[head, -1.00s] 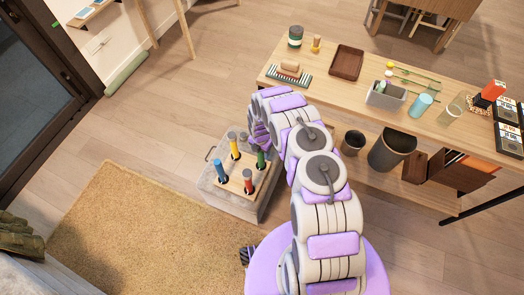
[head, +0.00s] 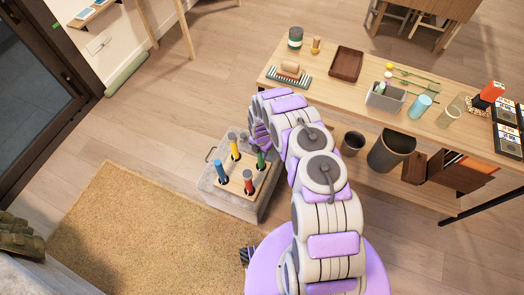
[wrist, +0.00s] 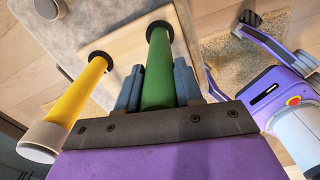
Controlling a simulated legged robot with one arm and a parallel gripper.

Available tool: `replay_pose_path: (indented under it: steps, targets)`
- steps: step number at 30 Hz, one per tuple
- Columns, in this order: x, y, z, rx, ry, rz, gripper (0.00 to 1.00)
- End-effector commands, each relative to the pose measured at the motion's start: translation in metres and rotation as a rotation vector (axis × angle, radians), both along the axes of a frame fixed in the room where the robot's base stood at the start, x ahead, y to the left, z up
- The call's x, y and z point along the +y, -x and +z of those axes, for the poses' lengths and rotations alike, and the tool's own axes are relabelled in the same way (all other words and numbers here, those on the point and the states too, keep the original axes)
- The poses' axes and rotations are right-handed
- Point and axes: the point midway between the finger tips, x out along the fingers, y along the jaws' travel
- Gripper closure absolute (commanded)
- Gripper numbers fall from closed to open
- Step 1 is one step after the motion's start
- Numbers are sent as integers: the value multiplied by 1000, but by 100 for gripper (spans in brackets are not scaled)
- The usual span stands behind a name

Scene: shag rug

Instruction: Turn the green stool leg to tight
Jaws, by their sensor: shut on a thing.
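The green stool leg (wrist: 157,75) stands in a dark round socket in the light wooden stool board (wrist: 122,58). My gripper (wrist: 157,88) is shut on the green leg, with one grey finger on each side of it in the wrist view. In the head view the green leg (head: 261,159) shows partly beside my arm, and my gripper is mostly hidden behind the arm there. The yellow leg (head: 234,147), blue leg (head: 219,172) and red leg (head: 248,183) stand in the same board. The yellow leg also shows at the left in the wrist view (wrist: 80,97).
The board lies on a grey block (head: 228,201) on the floor, beside a tan shag rug (head: 130,235). A wooden table (head: 345,95) with a tray, brush and cups stands at the right. Dark bins (head: 390,152) stand on its lower shelf.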

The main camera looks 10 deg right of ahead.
Motion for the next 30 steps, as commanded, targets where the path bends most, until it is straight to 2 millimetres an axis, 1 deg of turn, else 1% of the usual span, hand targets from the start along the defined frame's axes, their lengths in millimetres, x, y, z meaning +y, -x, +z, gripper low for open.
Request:
replay_pose_path:
  steps: [2,8,30]
  targets:
    - [-1,-1,3,-2,-1,-43,95]
    - [-1,0,3,1,-1,-197,95]
    - [0,-1,2,-2,0,-899,95]
